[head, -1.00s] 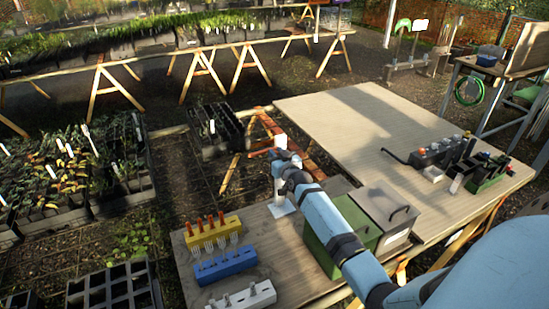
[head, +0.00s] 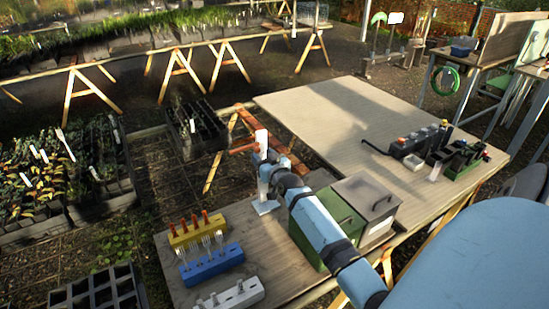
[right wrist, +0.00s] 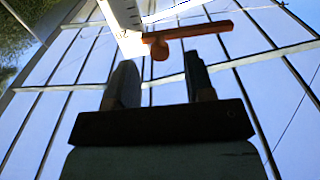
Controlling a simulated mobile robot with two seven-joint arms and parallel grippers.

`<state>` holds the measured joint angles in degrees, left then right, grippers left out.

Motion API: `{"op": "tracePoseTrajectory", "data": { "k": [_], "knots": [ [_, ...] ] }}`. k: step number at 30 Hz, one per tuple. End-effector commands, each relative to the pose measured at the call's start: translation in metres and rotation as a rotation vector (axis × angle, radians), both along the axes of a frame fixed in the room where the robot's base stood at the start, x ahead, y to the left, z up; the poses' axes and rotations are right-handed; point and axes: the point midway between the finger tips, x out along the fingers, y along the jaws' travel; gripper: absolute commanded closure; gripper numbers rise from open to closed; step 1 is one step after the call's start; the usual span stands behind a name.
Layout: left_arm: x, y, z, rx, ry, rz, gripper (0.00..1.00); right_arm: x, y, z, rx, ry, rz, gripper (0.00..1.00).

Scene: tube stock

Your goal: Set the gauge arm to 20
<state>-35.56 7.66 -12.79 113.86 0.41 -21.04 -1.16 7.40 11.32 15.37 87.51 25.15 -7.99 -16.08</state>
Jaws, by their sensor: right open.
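The gauge is a white upright post (head: 262,141) on a white base plate (head: 265,206) at the far edge of the near bench. Its orange arm (head: 241,149) sticks out to the left near the top of the post. My left gripper is out of view.
Yellow (head: 198,232), blue (head: 211,264) and white (head: 236,295) racks stand at the near left of the bench. A green bin (head: 318,232) and a grey lidded bin (head: 363,203) sit beneath my right arm. The large bench top (head: 335,110) behind is mostly clear.

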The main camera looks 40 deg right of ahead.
Motion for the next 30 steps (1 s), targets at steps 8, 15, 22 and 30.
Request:
{"op": "tracePoseTrajectory", "data": {
  "k": [8,15,22,30],
  "knots": [
    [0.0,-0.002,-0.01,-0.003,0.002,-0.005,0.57,-0.063,0.014,-0.002,-0.001,0.001,-0.001,0.51],
    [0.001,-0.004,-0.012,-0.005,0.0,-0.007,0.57,-0.089,0.021,-0.001,0.0,0.001,0.0,0.51],
    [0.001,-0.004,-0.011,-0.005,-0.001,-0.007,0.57,-0.093,0.022,0.001,0.0,-0.001,0.0,0.51],
    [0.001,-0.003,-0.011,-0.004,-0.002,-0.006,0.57,-0.093,0.022,0.0,0.0,0.0,0.0,0.51]
  ]
}}
